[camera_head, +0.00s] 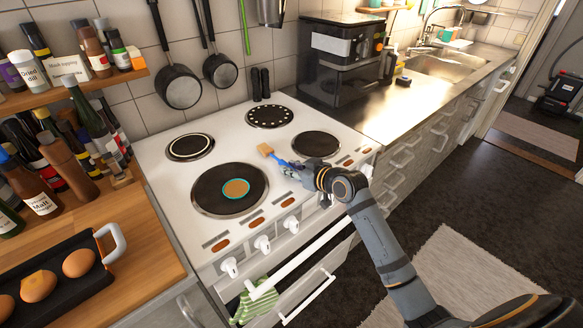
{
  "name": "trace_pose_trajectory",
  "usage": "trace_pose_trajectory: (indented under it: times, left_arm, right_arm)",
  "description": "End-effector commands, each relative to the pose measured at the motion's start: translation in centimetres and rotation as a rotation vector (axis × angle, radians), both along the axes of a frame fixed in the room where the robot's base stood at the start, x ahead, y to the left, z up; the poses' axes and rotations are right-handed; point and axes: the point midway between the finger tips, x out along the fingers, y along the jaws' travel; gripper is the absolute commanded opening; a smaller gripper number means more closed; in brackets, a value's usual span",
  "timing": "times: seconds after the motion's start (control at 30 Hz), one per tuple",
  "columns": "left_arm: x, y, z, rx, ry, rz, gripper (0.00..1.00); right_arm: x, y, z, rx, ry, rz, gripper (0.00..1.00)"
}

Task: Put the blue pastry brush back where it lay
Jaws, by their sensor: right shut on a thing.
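A blue pastry brush (276,158) with a tan head is over the white cooker top (252,150). Its tan head points to the upper left, between the large front burner and the right burner. My right gripper (290,168) is shut on the brush's handle at the front right of the cooker. The gripper and my arm hide part of the handle. I cannot tell whether the brush touches the cooker top. My left gripper is not in view.
A round tan and teal piece (236,188) lies on the large front burner (205,190). An egg tray (60,285) is on the wooden counter at the left. A black coffee machine (340,60) stands behind right. The steel counter (400,100) has free room.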

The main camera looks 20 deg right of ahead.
Motion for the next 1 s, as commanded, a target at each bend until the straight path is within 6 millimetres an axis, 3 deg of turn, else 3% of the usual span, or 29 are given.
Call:
trace_pose_trajectory:
  times: [0.27, 0.3, 0.5, 0.83, 1.0]
  left_arm:
    - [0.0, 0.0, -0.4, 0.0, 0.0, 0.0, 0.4]
    - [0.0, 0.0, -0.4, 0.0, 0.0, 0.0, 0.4]
    - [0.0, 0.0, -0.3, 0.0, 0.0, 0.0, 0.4]
    - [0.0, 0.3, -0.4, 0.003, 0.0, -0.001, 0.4]
    - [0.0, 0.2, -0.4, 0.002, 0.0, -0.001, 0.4]
  right_arm:
    - [0.0, 0.0, -0.7, 0.001, 0.001, 0.0, 0.0]
    - [0.0, 0.0, -0.7, 0.001, 0.001, 0.0, 0.23]
    - [-0.1, 0.0, -0.8, 0.0, 0.005, -0.001, 0.47]
    - [-0.2, -0.1, -0.9, -0.003, 0.01, 0.0, 0.47]
    - [-2.3, -0.9, 0.0, -0.011, 0.008, 0.001, 0.47]
